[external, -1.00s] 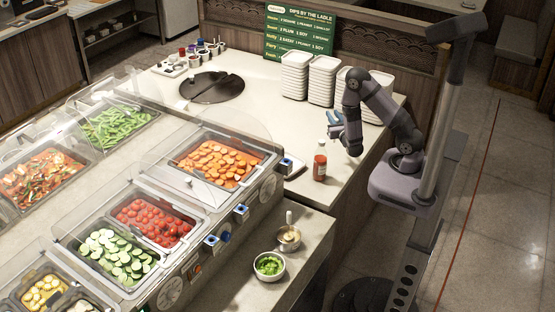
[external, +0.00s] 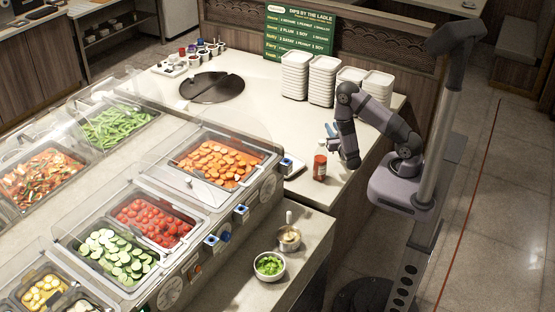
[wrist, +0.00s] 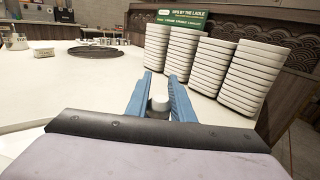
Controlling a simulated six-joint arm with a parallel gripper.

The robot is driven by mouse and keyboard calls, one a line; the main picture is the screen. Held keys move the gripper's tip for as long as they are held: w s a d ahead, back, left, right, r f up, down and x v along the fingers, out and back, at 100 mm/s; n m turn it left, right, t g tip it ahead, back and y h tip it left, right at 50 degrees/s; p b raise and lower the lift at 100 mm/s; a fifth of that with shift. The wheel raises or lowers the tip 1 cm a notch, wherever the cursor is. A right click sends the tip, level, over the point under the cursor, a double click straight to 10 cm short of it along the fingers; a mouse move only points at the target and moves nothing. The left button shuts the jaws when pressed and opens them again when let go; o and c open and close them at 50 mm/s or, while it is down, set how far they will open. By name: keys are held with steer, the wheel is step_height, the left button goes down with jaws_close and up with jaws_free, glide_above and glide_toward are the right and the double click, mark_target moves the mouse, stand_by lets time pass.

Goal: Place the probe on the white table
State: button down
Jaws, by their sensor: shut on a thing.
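My gripper (wrist: 160,90) has two blue fingers, closed on a small grey cylinder with a pale top (wrist: 158,104), seen between them in the wrist view. This may be the probe; its lower part is hidden. In the external view my gripper (external: 332,131) is over the right part of the pale counter, the white table (external: 250,118), close to its front right edge. The held piece is too small to make out there.
A red sauce bottle (external: 320,163) stands beside my gripper. The dark round lid (external: 212,87) is at the left; counter between is clear.

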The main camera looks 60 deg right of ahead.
steer(key=shift+f, duration=1.7)
steer(key=shift+f, duration=0.2)
steer(key=c, duration=1.5)
jaws_free()
steer(key=shift+c, duration=0.2)
steer(key=shift+r, duration=0.25)
steer(key=b+v, duration=0.2)
steer(key=v, duration=0.3)
steer(key=shift+f, duration=0.15)
steer(key=shift+v, duration=1.3)
steer(key=shift+r+b, duration=0.25)
steer(key=shift+b, duration=0.1)
